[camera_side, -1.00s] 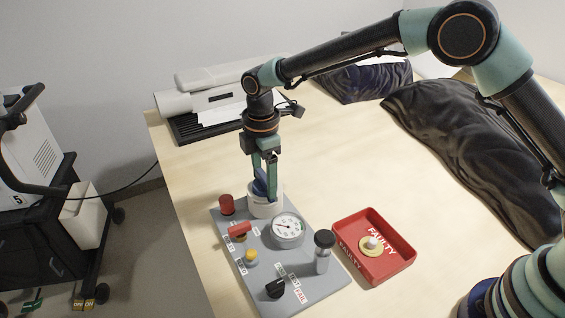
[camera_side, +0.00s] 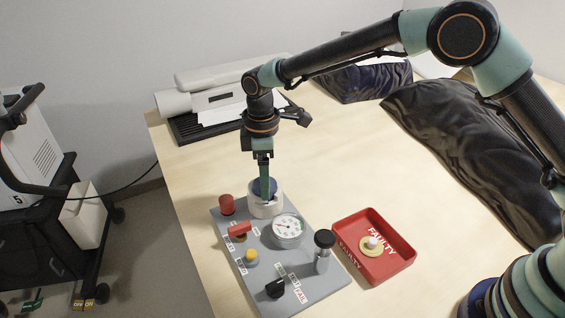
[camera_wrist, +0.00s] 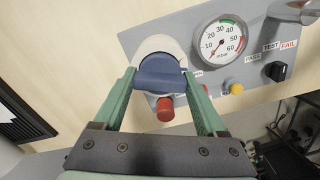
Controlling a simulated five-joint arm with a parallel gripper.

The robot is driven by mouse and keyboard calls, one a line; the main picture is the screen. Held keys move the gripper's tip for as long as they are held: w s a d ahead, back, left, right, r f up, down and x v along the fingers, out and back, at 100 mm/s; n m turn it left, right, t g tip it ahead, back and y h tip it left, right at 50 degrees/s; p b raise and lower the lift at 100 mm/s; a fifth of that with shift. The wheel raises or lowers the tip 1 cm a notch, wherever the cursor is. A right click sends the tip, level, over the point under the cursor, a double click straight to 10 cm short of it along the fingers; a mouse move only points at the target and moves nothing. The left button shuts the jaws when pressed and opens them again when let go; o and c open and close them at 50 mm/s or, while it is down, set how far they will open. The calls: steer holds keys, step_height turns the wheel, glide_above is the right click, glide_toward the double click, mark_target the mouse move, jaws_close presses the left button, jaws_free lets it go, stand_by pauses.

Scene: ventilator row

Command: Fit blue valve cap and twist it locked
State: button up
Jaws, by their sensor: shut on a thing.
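The blue valve cap (camera_wrist: 160,72) sits in the round white socket (camera_wrist: 157,44) at the far end of the grey panel. In the side view the cap (camera_side: 264,186) shows low inside the white socket (camera_side: 266,207), partly hidden by my fingers. My gripper (camera_side: 264,190) points straight down over it. In the wrist view my gripper (camera_wrist: 160,75) has its two green fingers at either side of the cap's raised bar, shut on it. Whether the cap is locked cannot be told.
The grey panel (camera_side: 310,297) carries a dial gauge (camera_side: 287,230), a red knob (camera_side: 227,204), a red lever, a yellow button, a black switch and a black-topped cylinder (camera_side: 323,248). A red FAULTY tray (camera_side: 391,275) holds a pale yellow part (camera_side: 371,245). Dark cushions lie behind.

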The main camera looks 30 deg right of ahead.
steer(key=m, duration=0.4)
steer(key=shift+m, duration=0.3)
steer(key=o, duration=1.3)
steer(key=shift+r, duration=0.1)
steer(key=shift+r, duration=3.45)
